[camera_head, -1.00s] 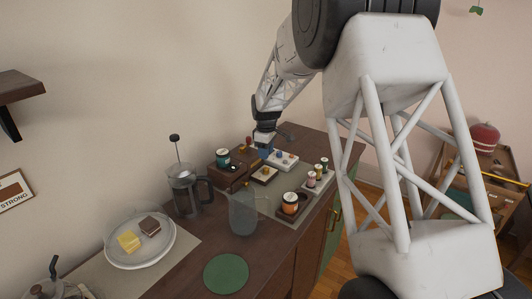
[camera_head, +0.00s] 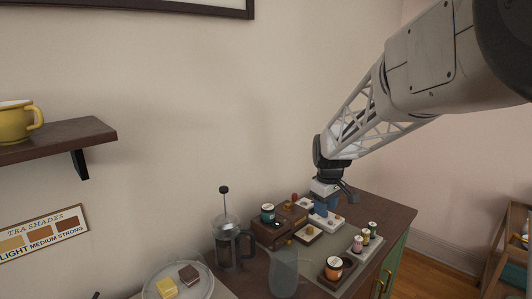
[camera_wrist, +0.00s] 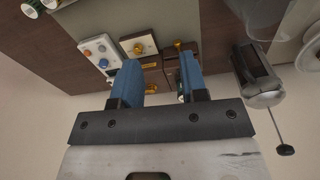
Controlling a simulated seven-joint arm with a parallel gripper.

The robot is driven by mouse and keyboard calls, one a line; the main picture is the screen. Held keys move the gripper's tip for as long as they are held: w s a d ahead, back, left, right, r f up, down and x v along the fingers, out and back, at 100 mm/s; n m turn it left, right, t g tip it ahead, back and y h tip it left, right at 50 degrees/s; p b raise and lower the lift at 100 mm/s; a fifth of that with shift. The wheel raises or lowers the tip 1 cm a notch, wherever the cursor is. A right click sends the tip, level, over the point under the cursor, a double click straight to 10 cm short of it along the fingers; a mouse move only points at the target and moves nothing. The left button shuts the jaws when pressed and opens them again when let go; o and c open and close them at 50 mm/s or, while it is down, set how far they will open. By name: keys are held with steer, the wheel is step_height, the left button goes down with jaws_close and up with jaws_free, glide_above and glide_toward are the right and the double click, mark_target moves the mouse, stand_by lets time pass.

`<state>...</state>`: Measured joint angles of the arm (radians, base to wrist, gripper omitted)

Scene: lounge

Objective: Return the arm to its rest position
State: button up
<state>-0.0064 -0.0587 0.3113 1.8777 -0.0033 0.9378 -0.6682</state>
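My gripper (camera_head: 326,208) is over the back part of the counter, above and close to the white panel (camera_head: 327,222) with knobs. Its two blue fingers show well apart in the wrist view (camera_wrist: 160,78), with nothing held between them. Through the gap I see the square plate with a brass knob (camera_wrist: 139,44) and dark wooden boxes (camera_wrist: 185,50). The white panel also shows left of the fingers in the wrist view (camera_wrist: 98,50). My arm reaches in from the upper right of the head view.
A wall shelf (camera_head: 62,139) holds a yellow cup (camera_head: 16,122). The wall space above the counter is clear.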

steer(key=s+r+m+t, duration=0.1)
steer(key=s+r+m, duration=0.15)
steer(key=s, duration=0.65)
steer(key=s+r+m, duration=0.1)
steer(key=s+r, duration=0.2)
steer(key=s, duration=0.7)
steer(key=s+f+m, duration=0.2)
steer(key=s+m, duration=0.2)
steer(key=s, duration=1.5)
steer(key=shift+s+d+f+t, duration=0.25)
steer(key=shift+d+f+t, duration=0.05)
steer(key=shift+d+t, duration=0.1)
